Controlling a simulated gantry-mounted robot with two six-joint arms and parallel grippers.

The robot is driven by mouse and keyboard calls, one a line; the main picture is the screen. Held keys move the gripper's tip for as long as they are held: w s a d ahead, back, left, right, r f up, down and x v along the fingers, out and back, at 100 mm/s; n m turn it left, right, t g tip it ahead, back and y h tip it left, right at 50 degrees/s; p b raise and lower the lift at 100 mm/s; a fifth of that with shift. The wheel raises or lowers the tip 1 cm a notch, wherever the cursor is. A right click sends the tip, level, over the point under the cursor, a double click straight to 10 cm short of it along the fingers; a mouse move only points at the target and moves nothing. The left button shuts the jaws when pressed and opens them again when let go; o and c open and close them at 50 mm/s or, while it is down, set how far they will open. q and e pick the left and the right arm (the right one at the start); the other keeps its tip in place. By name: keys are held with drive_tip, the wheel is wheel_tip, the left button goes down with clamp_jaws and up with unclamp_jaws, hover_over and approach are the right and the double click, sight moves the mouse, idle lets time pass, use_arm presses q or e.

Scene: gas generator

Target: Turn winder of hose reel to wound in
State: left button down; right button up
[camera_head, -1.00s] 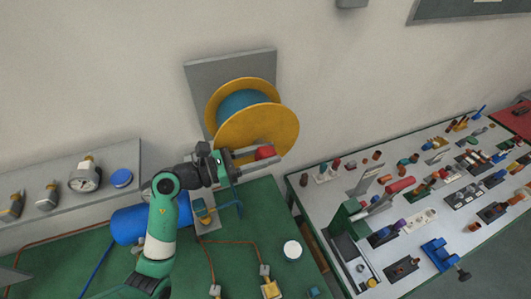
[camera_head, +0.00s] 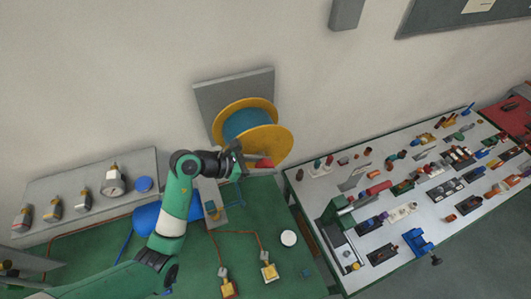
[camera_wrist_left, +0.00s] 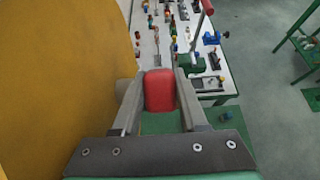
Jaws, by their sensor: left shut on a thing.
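The hose reel (camera_head: 268,143) has yellow round flanges with blue hose wound between them, and is mounted on a grey wall plate (camera_head: 206,93). Its winder is a red knob (camera_head: 264,164) at the lower front of the near flange. My left gripper (camera_head: 256,163) is at that knob. In the left wrist view my left gripper (camera_wrist_left: 159,95) is shut on the red knob (camera_wrist_left: 159,90), one finger on each side, with the yellow flange (camera_wrist_left: 55,80) close on the left. My right gripper is not in view.
A green bench (camera_head: 262,215) lies below the reel, with a blue cylinder (camera_head: 148,216) and a white round lid (camera_head: 288,238). A grey shelf with a gauge (camera_head: 114,182) is at left. A table crowded with small parts (camera_head: 402,238) stands at right.

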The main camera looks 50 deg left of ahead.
use_arm(q)
drive_tip(key=g+y, duration=0.1)
drive_tip(key=g, duration=0.1)
drive_tip(key=shift+w+r+g, duration=0.1)
drive_tip(key=shift+g, duration=0.2)
drive_tip(key=shift+f+g+y, duration=0.2)
drive_tip(key=shift+g+y, duration=0.6)
drive_tip(key=shift+g, duration=1.1)
drive_tip(key=c, duration=0.7)
unclamp_jaws()
